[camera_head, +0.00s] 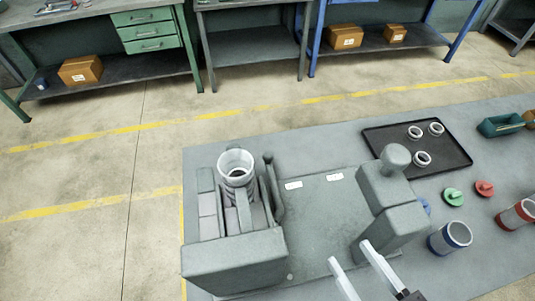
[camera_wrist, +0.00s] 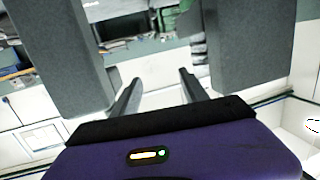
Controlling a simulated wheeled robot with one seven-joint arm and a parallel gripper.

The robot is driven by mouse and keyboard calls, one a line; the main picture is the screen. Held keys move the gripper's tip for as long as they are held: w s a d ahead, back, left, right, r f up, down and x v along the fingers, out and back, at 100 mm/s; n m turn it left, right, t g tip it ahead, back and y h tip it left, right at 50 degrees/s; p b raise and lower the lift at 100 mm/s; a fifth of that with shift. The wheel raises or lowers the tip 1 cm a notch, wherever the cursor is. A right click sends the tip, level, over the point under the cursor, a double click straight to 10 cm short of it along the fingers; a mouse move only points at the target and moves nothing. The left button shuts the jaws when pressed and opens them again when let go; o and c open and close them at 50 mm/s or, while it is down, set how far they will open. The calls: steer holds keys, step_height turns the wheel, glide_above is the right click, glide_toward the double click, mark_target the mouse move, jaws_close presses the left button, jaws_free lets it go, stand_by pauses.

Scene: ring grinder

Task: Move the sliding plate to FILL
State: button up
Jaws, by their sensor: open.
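The grey ring grinder (camera_head: 235,262) stands at the left of the grey table. A white ring-shaped cup (camera_head: 236,164) sits upright in its left part, above grey blocks. I cannot pick out the sliding plate for certain among these grey parts. A grey upright lever (camera_head: 273,188) stands just right of the cup. Two white labels (camera_head: 293,185) and (camera_head: 335,177) lie to its right, their text too small to read. My gripper (camera_head: 350,253) is open and empty at the bottom, right of the grinder's front block, apart from the cup and lever. Its two fingers show apart in the wrist view (camera_wrist: 157,78).
A grey block with a round knob (camera_head: 396,156) stands right of the labels. A black tray (camera_head: 440,172) holds white rings. Green and red knobbed pieces (camera_head: 453,196), (camera_head: 484,187), blue- and red-banded cups (camera_head: 449,238), (camera_head: 515,214) and a green container (camera_head: 500,125) stand at the right.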

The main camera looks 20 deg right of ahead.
steer(key=w+f+m+g, duration=0.2)
steer(key=w+f, duration=0.1)
steer(key=w, duration=1.9)
steer(key=w+f+m+g, duration=0.2)
steer(key=w+f+m, duration=0.1)
steer(key=w, duration=1.9)
steer(key=m+g+p, duration=0.1)
steer(key=m+g, duration=0.5)
steer(key=g, duration=0.6)
glide_above(268, 153)
step_height(268, 153, down, 3)
steer(key=shift+s+f+p, duration=0.1)
steer(key=shift+f+p, duration=0.6)
steer(key=shift+f, duration=3.15)
jaws_close()
